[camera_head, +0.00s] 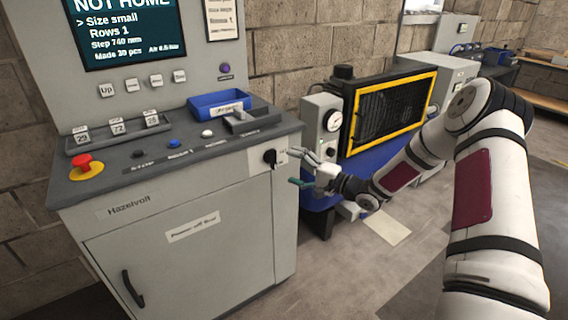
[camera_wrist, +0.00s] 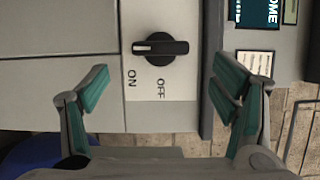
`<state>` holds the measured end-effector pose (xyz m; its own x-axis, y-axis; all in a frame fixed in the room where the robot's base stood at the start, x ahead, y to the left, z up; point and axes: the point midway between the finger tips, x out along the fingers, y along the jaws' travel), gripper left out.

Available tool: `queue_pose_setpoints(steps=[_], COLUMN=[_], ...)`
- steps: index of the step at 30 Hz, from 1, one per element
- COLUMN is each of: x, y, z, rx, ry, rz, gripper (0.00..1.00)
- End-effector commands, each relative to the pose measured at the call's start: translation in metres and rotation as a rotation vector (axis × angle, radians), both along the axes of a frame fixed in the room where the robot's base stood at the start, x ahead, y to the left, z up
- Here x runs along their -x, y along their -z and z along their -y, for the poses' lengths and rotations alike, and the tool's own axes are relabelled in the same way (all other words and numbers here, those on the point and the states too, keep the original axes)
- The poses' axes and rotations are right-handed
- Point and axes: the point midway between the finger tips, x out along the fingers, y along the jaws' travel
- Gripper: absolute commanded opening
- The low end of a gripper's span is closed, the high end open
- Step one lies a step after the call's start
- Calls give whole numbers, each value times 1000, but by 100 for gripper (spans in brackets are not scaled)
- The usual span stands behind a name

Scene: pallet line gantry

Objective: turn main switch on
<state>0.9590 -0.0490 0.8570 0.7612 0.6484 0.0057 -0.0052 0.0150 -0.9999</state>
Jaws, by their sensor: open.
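My gripper (camera_head: 291,167) is open and faces the knob from the right in the head view. In the wrist view its green-padded fingers (camera_wrist: 160,77) stand wide on either side of the plate, apart from the knob, with nothing between them.
A yellow-framed black grille unit (camera_head: 392,108) stands behind my gripper. A paper sheet (camera_head: 386,228) lies on the otherwise open floor.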

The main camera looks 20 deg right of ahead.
Motion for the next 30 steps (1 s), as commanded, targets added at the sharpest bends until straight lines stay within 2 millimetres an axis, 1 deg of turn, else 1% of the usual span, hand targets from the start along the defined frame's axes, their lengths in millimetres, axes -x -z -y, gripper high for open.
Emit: queue_pose_setpoints(steps=[1,6,9,12,17,30], x=[9,32,43,49,52,52], y=[0,0,1,1,1,0], z=[9,28,37,42,45,44], rx=[1,1,1,-1,-1,6], ry=[2,2,1,0,-1,1], rz=[-2,-1,-2,-1,-1,-1], gripper=[80,80,80,80,80,80])
